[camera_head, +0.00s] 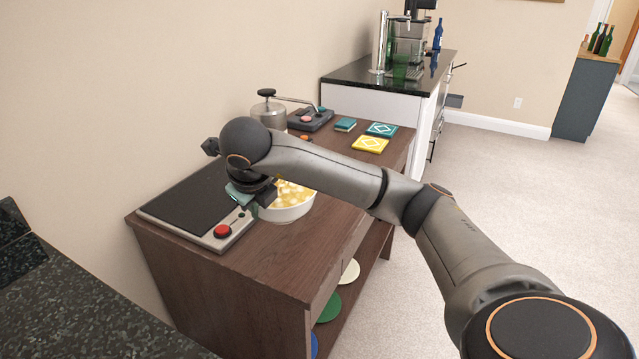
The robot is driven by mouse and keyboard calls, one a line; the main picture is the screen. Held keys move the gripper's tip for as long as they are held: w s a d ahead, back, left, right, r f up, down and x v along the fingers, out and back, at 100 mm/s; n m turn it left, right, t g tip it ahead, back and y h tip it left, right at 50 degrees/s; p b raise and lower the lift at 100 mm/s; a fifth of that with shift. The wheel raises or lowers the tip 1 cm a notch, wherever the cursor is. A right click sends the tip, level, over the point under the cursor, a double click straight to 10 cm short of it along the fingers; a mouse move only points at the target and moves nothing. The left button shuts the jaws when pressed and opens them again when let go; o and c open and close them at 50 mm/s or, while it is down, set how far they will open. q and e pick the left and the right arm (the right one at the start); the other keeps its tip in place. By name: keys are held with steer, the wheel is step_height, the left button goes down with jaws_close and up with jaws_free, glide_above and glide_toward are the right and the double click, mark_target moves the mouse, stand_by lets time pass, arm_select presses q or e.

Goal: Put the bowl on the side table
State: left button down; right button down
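A white bowl (287,213) filled with yellow and white pieces, like popcorn, is at the middle of a dark brown wooden table (270,262). I cannot tell whether it rests on the top or is held just above it. My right arm comes in from the lower right, and my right gripper (262,197) points down at the bowl's left rim. The wrist and arm hide the bowl's back part. The fingertips are too dark and overlapped to show whether they are closed on the rim. My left gripper is not in view.
On the table are a black-and-grey device (222,230) with a red button, a metal popper with a crank (268,112), a joystick box (310,120) and game boxes (370,144). A dark counter (60,310) is at lower left. Open carpet lies right.

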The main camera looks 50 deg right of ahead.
mark_target(279, 200)
steer(key=w+d+f, duration=0.1)
steer(key=d, duration=0.1)
steer(key=w+d+f, duration=0.1)
steer(key=d, duration=0.2)
steer(key=w+d+f, duration=0.1)
steer(key=d, duration=0.1)
steer(key=shift+d+f, duration=0.25)
steer(key=shift+d, duration=0.05)
steer(key=d+f, duration=0.1)
steer(key=w+d+f, duration=0.1)
steer(key=f, duration=0.1)
steer(key=w+d+f, duration=0.1)
steer(key=f, duration=0.1)
steer(key=shift+d, duration=0.3)
steer(key=shift+d+f, duration=0.15)
steer(key=shift+w+d+f, duration=0.1)
steer(key=shift+d+f, duration=0.1)
steer(key=shift+f, duration=0.8)
steer(key=shift+w+d+f, duration=0.1)
steer(key=shift+d+f, duration=0.05)
steer(key=shift+f, duration=0.8)
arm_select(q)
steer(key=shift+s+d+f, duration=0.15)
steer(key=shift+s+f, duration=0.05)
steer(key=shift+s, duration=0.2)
arm_select(e)
steer(key=c, duration=1.1)
jaws_free()
steer(key=shift+o, duration=0.2)
